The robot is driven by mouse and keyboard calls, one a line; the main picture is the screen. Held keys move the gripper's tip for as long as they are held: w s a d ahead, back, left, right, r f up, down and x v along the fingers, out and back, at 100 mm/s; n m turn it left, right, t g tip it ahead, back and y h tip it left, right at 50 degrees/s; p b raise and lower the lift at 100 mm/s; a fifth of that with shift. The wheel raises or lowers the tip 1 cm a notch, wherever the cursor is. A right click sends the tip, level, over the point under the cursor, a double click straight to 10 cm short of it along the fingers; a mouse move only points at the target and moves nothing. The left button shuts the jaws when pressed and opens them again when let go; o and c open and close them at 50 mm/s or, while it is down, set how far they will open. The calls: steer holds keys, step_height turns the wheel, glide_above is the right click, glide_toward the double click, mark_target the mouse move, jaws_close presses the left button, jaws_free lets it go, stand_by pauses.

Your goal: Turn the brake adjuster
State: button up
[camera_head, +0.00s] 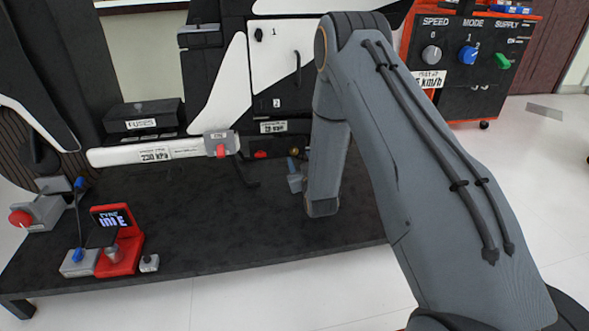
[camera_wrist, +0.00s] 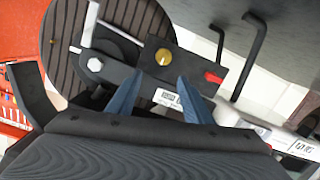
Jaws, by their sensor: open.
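A round brass knob (camera_wrist: 163,57), which looks like the brake adjuster, sits on a black block (camera_wrist: 186,68) in the wrist view. It has a pale line across its face. The brass knob also shows small in the head view (camera_head: 294,152), just left of my arm. My gripper (camera_wrist: 157,84) is open, its two blue fingers apart and empty, with the knob beyond and between their tips. The fingers do not appear to touch the knob. In the head view my arm hides most of the gripper.
A red part (camera_wrist: 214,76) sits on the block's right end. A ribbed dark disc (camera_wrist: 60,45) and a grey link (camera_wrist: 95,64) lie to its left. Black bent rods (camera_wrist: 250,50) stick out at right. In the head view, a control cabinet (camera_head: 468,85) stands at back right.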

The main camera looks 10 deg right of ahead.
mark_target(294, 153)
steer(key=shift+t, duration=0.7)
steer(key=shift+w+f+b, duration=0.6)
steer(key=shift+w+b, duration=0.35)
steer(key=shift+w, duration=0.5)
steer(key=shift+w+f+b, duration=0.65)
steer(key=shift+w+b, duration=0.25)
steer(key=shift+w, duration=0.5)
steer(key=shift+w+f+b, duration=0.6)
steer(key=shift+w+b, duration=0.35)
steer(key=shift+w, duration=0.5)
steer(key=shift+c, duration=0.4)
steer(key=c, duration=1)
steer(key=shift+p, duration=0.3)
